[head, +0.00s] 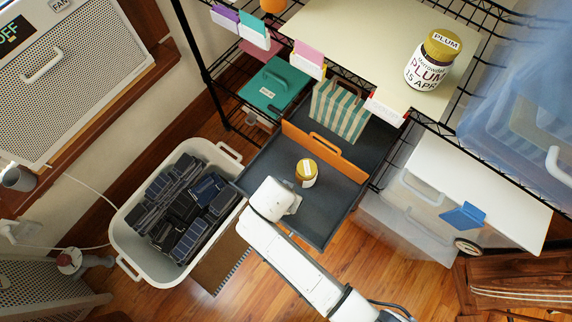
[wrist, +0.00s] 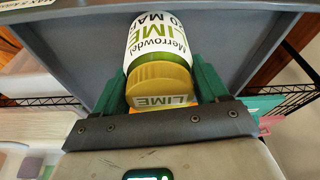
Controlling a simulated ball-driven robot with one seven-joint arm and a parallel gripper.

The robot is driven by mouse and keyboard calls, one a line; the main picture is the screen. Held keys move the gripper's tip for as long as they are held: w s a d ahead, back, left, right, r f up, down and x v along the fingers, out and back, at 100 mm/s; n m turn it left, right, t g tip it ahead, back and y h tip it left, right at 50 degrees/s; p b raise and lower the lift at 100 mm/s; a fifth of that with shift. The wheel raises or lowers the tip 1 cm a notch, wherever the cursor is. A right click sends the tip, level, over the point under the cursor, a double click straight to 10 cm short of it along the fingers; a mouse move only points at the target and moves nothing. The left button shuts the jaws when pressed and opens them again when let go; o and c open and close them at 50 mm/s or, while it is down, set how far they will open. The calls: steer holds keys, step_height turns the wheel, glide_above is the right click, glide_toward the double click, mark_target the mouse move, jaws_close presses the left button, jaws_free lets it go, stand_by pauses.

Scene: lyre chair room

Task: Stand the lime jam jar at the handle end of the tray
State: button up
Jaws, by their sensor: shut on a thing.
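The lime jam jar (head: 307,178) has a gold lid and a white label reading LIME, clear in the wrist view (wrist: 160,50). My gripper (head: 295,190) is shut on it, with a green finger (wrist: 207,80) on each side. The jar is over the near part of the dark grey tray (head: 325,222); I cannot tell whether its base touches the floor of the tray. An orange panel with a handle (head: 325,152) crosses the tray just beyond the jar. A striped bag (head: 340,110) stands behind that panel.
A plum jar (head: 430,62) stands on the cream shelf board (head: 370,30) above. A white tub (head: 130,225) of dark boxes is left of the tray. A clear bin (head: 415,205) is right. Bare tray floor lies right of the jar.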

steer(key=shift+f, duration=0.1)
steer(key=o, duration=1.4)
steer(key=p+v, duration=0.2)
steer(key=v, duration=1)
steer(key=shift+d, duration=0.1)
